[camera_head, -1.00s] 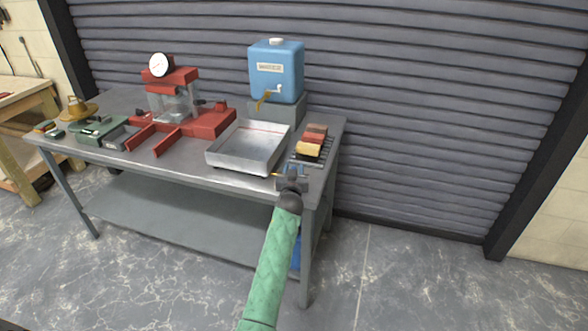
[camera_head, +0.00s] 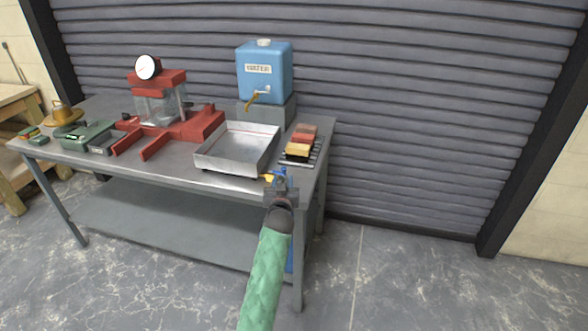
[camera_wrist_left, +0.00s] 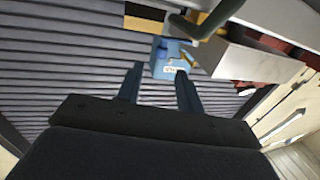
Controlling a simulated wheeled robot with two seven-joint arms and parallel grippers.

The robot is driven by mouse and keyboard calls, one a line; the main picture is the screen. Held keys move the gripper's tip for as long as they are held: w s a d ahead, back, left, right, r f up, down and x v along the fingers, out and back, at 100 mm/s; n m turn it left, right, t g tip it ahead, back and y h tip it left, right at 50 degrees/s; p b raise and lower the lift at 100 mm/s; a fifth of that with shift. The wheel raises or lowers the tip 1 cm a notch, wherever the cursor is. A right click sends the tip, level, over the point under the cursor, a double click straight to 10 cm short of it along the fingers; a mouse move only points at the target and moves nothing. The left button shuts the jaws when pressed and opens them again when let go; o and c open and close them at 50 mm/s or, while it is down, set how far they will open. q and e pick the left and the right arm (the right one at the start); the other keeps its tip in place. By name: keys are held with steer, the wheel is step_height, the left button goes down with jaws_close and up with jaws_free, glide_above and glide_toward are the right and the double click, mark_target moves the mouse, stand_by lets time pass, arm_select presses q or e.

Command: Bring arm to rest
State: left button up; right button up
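My left gripper (camera_head: 280,180) is at the front right edge of the metal workbench (camera_head: 200,180), on the end of my green-sleeved arm. In the left wrist view its two blue fingers (camera_wrist_left: 160,78) stand apart with nothing seen between them. The blue water tank (camera_wrist_left: 170,60) shows beyond the fingertips there. I cannot tell whether the gripper touches the bench. My right gripper is not in view.
A metal tray (camera_head: 205,160) and a rack with coloured blocks (camera_head: 300,142) are close to my left gripper. The blue water tank (camera_head: 265,75) and a red press with a gauge (camera_head: 200,125) stand behind. The floor (camera_head: 390,280) at right is clear.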

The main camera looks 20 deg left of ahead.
arm_select(q)
steer(key=s+f+m+g+h, duration=0.1)
steer(key=s+f+g, duration=0.2)
steer(key=s+f, duration=0.55)
steer(key=s+f+g+h, duration=0.1)
steer(key=s+f+g, duration=0.3)
steer(key=s, duration=1)
steer(key=s+d+f+m+g+h, duration=0.1)
steer(key=s+d+m+g, duration=0.15)
steer(key=s, duration=1.15)
steer(key=s+d+f+m+g+h, duration=0.15)
steer(key=s+d+g, duration=0.25)
steer(key=s, duration=1)
steer(key=s+d+f+g, duration=0.1)
steer(key=d+f, duration=0.1)
steer(key=f, duration=1.3)
steer(key=s+d+f+g, duration=0.1)
steer(key=d+f, duration=0.2)
steer(key=f, duration=1.3)
steer(key=shift+s+h, duration=0.4)
steer(key=shift+h, duration=0.05)
